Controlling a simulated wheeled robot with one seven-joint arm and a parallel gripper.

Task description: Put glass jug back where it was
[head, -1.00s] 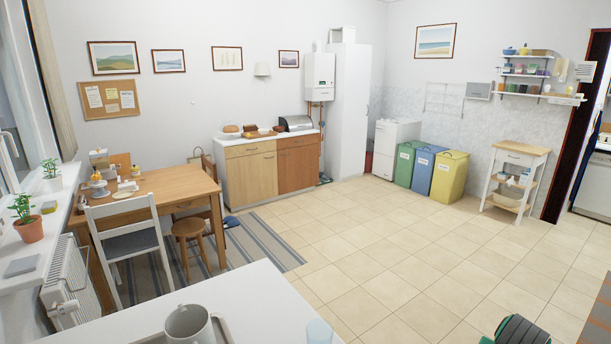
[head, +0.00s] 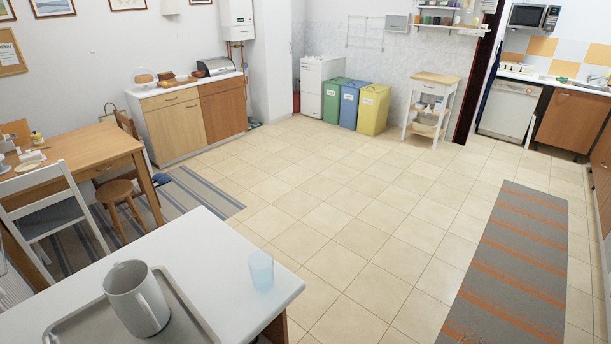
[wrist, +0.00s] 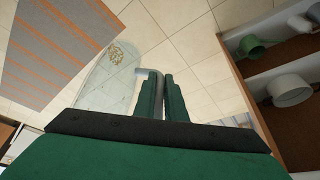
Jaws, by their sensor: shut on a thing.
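My gripper (wrist: 163,92) shows in the wrist view, its green fingers closed on the handle of a clear glass jug. The glass jug (wrist: 98,88) hangs to the left of the fingers, see-through, with a gold pattern on it. The floor tiles show through its wall. Part of the jug is hidden behind the gripper body.
In the head view, a grey pitcher (head: 138,299) stands on a tray (head: 80,329) on the white table (head: 205,245), near a blue tumbler (head: 261,271). The tiled floor is open beside a striped rug (head: 510,265). A brown shelf (wrist: 290,134) with pots is at right in the wrist view.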

